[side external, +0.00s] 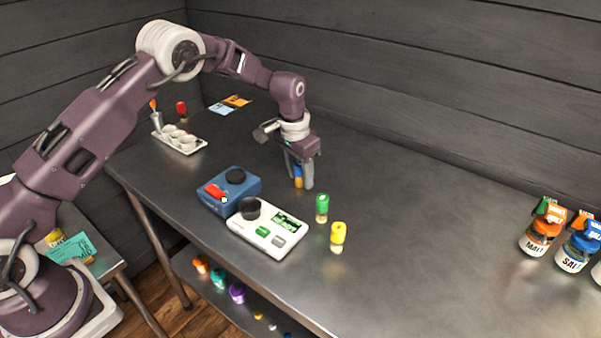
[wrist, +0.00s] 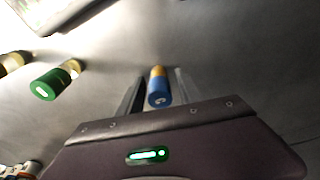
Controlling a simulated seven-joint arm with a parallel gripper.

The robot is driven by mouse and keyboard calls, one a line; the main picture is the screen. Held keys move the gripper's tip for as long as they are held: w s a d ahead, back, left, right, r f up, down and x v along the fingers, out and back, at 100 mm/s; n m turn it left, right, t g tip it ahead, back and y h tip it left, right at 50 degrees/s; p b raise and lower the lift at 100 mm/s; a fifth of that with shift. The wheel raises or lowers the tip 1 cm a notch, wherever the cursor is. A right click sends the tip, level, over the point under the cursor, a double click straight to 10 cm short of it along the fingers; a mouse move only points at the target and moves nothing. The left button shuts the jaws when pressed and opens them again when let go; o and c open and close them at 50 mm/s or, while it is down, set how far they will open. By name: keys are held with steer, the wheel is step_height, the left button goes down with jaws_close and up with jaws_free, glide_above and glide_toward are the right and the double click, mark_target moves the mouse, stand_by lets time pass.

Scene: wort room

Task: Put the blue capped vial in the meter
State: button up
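The blue capped vial (side external: 298,182) shows blue and orange-yellow between the fingers of my gripper (side external: 299,184). In the wrist view the vial (wrist: 158,92) has its blue cap towards the camera, between the two fingers of my gripper (wrist: 158,88). Narrow gaps show on both sides of it, so the gripper looks open around it. A white device with a green display, which looks like the meter (side external: 267,229), lies left of and in front of the gripper. It has a black round part on top. The fingers partly hide the vial.
A blue device (side external: 229,190) with a red part adjoins the white one. A green vial (side external: 322,207) and a yellow vial (side external: 338,235) stand right of the meter. A white holder (side external: 179,139) is at the back left; jars (side external: 541,235) stand far right. The table's middle right is clear.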

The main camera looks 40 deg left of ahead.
mark_target(296, 165)
steer(key=r, duration=0.3)
steer(key=s+r, duration=0.1)
steer(key=r, duration=0.7)
steer(key=shift+s+a+r, duration=0.15)
steer(key=s+r+n+t, duration=0.1)
steer(key=s+r+t, duration=0.1)
steer(key=s+r, duration=1.55)
steer(key=s+t, duration=0.1)
steer(key=s, duration=1.1)
steer(key=shift+s+a+f+n, duration=0.25)
steer(key=shift+s+f+n, duration=0.15)
steer(key=shift+o, duration=0.4)
steer(key=s+f+t, duration=0.1)
steer(key=s+f, duration=0.3)
steer(key=s, duration=0.4)
steer(key=shift+s+a, duration=0.1)
